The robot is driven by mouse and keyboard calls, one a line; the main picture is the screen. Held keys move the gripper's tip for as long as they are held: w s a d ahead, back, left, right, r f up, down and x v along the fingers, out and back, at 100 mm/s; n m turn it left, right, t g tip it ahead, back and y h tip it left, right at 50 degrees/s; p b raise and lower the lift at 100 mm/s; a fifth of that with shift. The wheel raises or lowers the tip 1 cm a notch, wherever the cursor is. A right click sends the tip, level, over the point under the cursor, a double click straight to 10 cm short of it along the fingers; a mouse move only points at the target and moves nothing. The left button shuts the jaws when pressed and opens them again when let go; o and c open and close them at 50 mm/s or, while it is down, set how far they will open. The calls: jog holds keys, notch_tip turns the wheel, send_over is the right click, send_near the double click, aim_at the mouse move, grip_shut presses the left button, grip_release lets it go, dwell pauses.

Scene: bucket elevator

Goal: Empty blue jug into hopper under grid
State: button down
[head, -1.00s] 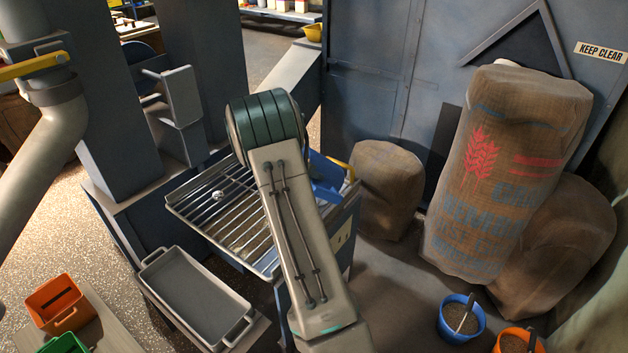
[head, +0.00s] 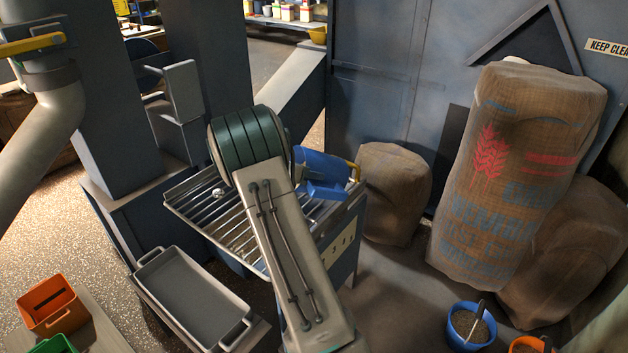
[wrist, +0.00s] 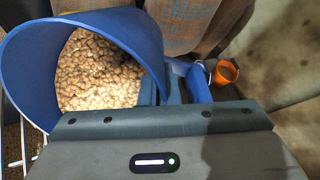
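The blue jug (head: 322,170) is above the right part of the hopper's metal grid (head: 238,232), partly hidden behind my arm. It looks tilted in the head view. In the wrist view the jug (wrist: 142,32) shows its wide mouth, with pale beige lumps (wrist: 98,72) inside. My gripper (wrist: 162,92) appears shut on the jug's handle side; the fingertips are mostly hidden, and in the head view my wrist hides them. The hopper (head: 345,240) is a blue-grey box under the slatted grid. Its inside is hardly visible between the bars.
A grey tray (head: 152,268) stands in front of the hopper. Orange (head: 42,318) and green bins are at lower left. Sacks (head: 515,180) stand at the right against the door. A blue bucket with a scoop (head: 458,338) and an orange bucket (wrist: 228,70) are on the floor.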

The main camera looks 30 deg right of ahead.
jog(key=shift+w+a+f+h+b, duration=0.1)
jog(key=shift+a+f+h+b, duration=0.25)
jog(key=shift+b, duration=0.7)
jog(key=a+h, duration=0.1)
jog(key=a+r+h, duration=0.1)
jog(key=h, duration=0.1)
jog(key=a+h, duration=0.1)
jog(key=shift+w+r+g+h+p, duration=0.3)
jog(key=shift+w+r+g+h, duration=0.05)
jog(key=shift+g, duration=0.05)
jog(key=shift+w+a+r+h, duration=0.15)
jog(key=shift+a+r+h, duration=0.05)
jog(key=shift+a+h, duration=0.7)
jog(key=shift+w+a+n+g+h, duration=0.15)
jog(key=shift+w+a+g+h, duration=0.05)
jog(key=shift+a+h, duration=0.75)
jog(key=shift+w+a+n+g+h, duration=0.2)
jog(key=shift+a+h, duration=0.4)
jog(key=shift+h, duration=0.55)
jog(key=shift+s+r, duration=0.1)
